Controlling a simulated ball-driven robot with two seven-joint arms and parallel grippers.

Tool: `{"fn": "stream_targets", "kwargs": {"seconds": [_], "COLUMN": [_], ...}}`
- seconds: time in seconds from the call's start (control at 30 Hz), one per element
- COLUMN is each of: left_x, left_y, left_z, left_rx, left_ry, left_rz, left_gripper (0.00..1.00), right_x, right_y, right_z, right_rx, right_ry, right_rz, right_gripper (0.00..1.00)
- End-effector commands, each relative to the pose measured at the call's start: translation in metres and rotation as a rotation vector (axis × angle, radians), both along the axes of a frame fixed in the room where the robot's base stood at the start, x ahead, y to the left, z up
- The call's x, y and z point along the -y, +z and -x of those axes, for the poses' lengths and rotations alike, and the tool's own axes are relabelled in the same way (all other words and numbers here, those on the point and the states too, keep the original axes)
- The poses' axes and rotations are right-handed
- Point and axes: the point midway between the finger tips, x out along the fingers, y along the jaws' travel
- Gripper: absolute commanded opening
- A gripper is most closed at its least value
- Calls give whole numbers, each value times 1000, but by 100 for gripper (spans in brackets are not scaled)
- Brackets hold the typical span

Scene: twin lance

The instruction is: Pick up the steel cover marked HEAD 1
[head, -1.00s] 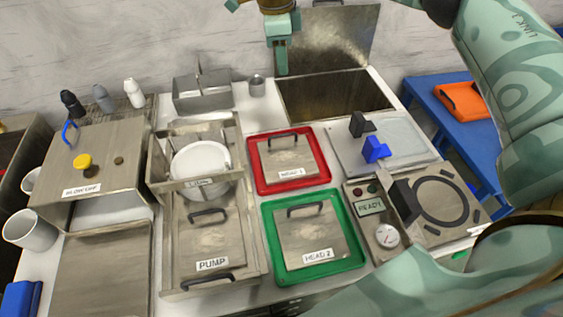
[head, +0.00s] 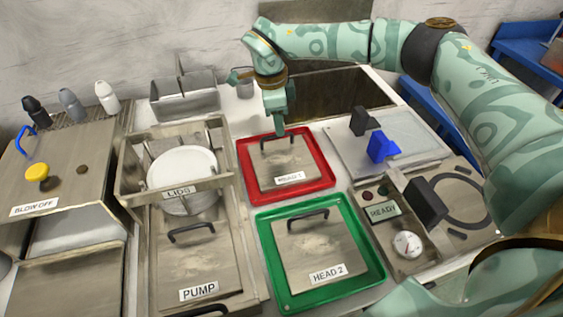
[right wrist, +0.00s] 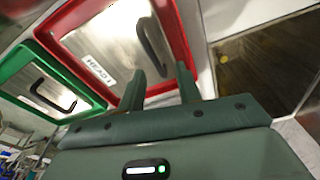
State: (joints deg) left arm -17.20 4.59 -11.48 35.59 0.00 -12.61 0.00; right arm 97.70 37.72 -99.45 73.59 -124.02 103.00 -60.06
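The steel cover marked HEAD 1 (head: 285,163) lies in a red tray (head: 322,190), with a black handle near its far edge. My right gripper (head: 280,130) points down at that handle from above in the head view. In the right wrist view, the two fingers of my right gripper (right wrist: 162,76) are apart with nothing gripped. The HEAD 1 cover's handle (right wrist: 151,46) shows just past the fingertips there; I cannot tell whether they touch it. My left gripper is not in view.
A green tray (head: 378,278) with the HEAD 2 cover (head: 318,250) lies in front of the red tray. A steel frame marked LIDS (head: 222,184) stands left. A flat plate with a blue block (head: 380,148) lies right. An open steel well (head: 330,98) is behind.

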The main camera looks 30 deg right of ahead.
Motion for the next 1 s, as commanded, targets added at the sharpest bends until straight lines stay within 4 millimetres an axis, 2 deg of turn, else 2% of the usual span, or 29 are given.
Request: {"fn": "stream_targets", "kwargs": {"seconds": [0.3,0.57,0.7,1.0], "left_x": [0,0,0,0], "left_y": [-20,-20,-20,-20], "left_z": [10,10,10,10], "left_rx": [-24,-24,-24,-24], "left_ry": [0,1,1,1], "left_rz": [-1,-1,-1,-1], "left_gripper": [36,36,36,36], "right_x": [2,3,3,3], "right_y": [-48,-51,-51,-50], "right_z": [7,7,7,7], "right_rx": [-6,-1,-1,0], "right_ry": [-1,0,0,0], "right_rz": [1,0,0,0], "right_gripper": [34,34,0,0]}}
